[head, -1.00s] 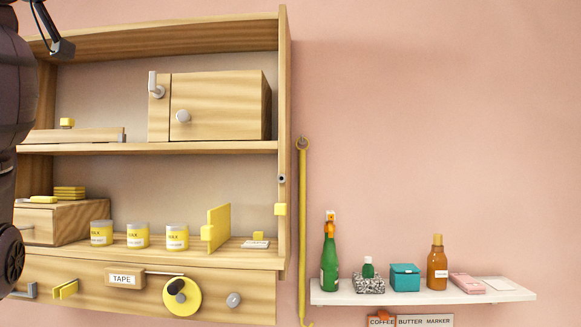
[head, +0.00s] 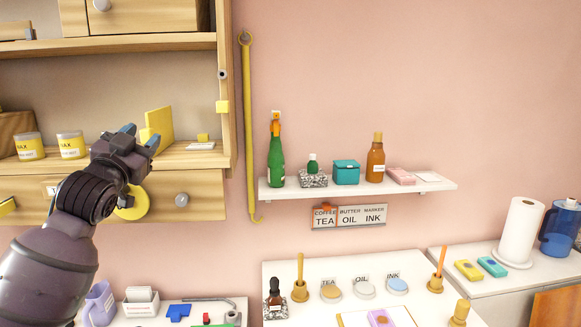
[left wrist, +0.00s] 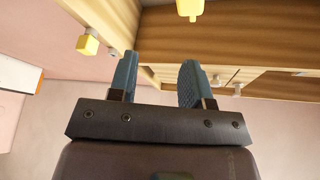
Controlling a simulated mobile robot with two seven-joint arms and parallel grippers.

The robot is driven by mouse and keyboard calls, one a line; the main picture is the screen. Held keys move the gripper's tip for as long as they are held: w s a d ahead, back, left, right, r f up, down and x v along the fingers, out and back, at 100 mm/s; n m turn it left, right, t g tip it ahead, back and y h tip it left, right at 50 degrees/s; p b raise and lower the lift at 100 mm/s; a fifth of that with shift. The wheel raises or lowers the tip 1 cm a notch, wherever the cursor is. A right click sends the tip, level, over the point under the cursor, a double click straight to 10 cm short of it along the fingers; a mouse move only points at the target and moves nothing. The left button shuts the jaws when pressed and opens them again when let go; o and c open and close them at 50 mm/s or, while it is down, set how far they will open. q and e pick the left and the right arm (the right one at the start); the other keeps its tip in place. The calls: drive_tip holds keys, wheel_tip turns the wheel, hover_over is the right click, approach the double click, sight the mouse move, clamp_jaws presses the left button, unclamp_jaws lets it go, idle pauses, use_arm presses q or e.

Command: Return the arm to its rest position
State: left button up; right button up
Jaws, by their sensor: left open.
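My left gripper (head: 140,139) is raised in front of the wooden wall cabinet (head: 110,44), near its lower shelf and drawer front. Its two blue fingers stand apart with nothing between them, and they also show in the left wrist view (left wrist: 160,80). My left arm comes in from the lower left of the head view. It hides part of the drawer front and part of the yellow tape disc (head: 133,204). My right gripper is in neither view.
A white wall shelf (head: 300,191) holds bottles and small boxes. Below it, a white table (head: 330,275) carries colored pads and wooden pegs. A paper towel roll (head: 518,233) and a blue jug (head: 559,229) stand at right. The pink wall at upper right is clear.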

use_arm(q)
drive_tip(key=s+d+f+n+g+y, duration=0.15)
drive_tip(key=s+f, duration=0.35)
drive_tip(key=f, duration=1.1)
drive_tip(key=s+d+f+n+g, duration=0.1)
drive_tip(key=s+f+g, duration=0.3)
drive_tip(key=f, duration=1.3)
drive_tip(key=s+f+n+g+y, duration=0.2)
drive_tip(key=s+f+g, duration=0.3)
drive_tip(key=s+f, duration=1.8)
drive_tip(key=s+n, duration=0.1)
drive_tip(key=s, duration=0.1)
drive_tip(key=shift+s+f, duration=0.15)
drive_tip(key=shift+s, duration=0.15)
drive_tip(key=shift+a, duration=0.1)
